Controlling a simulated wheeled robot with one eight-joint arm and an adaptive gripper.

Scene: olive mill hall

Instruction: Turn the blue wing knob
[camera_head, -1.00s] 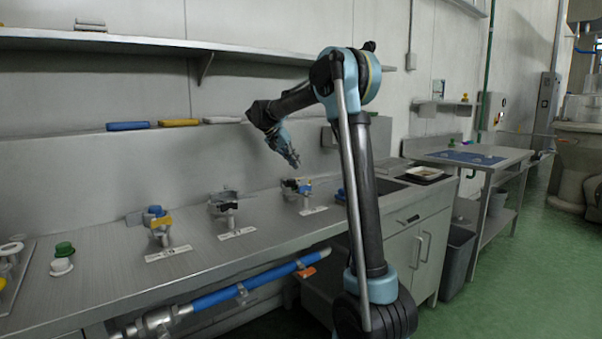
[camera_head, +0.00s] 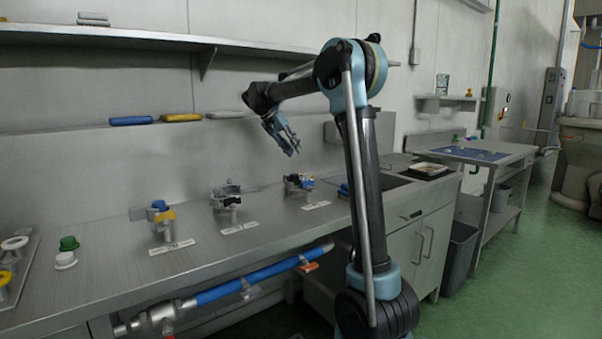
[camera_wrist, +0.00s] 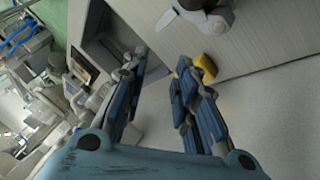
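Three small fittings stand in a row on the steel counter (camera_head: 110,268). The left one has a blue knob (camera_head: 159,206) on top and a yellow part below it. The middle fitting (camera_head: 226,197) is grey and black. The right fitting (camera_head: 293,185) has a blue piece (camera_head: 306,183) on its right side. I cannot tell which blue piece is the wing knob. My gripper (camera_head: 292,148) is in the air above and behind the right fitting, touching nothing. In the wrist view its fingers (camera_wrist: 160,70) are apart with nothing between them. A yellow piece (camera_wrist: 206,66) shows beyond the right finger.
A wall ledge holds a blue handle (camera_head: 131,121), a yellow handle (camera_head: 181,118) and a pale handle (camera_head: 226,115). A green-topped knob (camera_head: 68,243) stands at the left. A blue pipe (camera_head: 230,287) runs below the counter front. A tray (camera_head: 429,171) lies at right.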

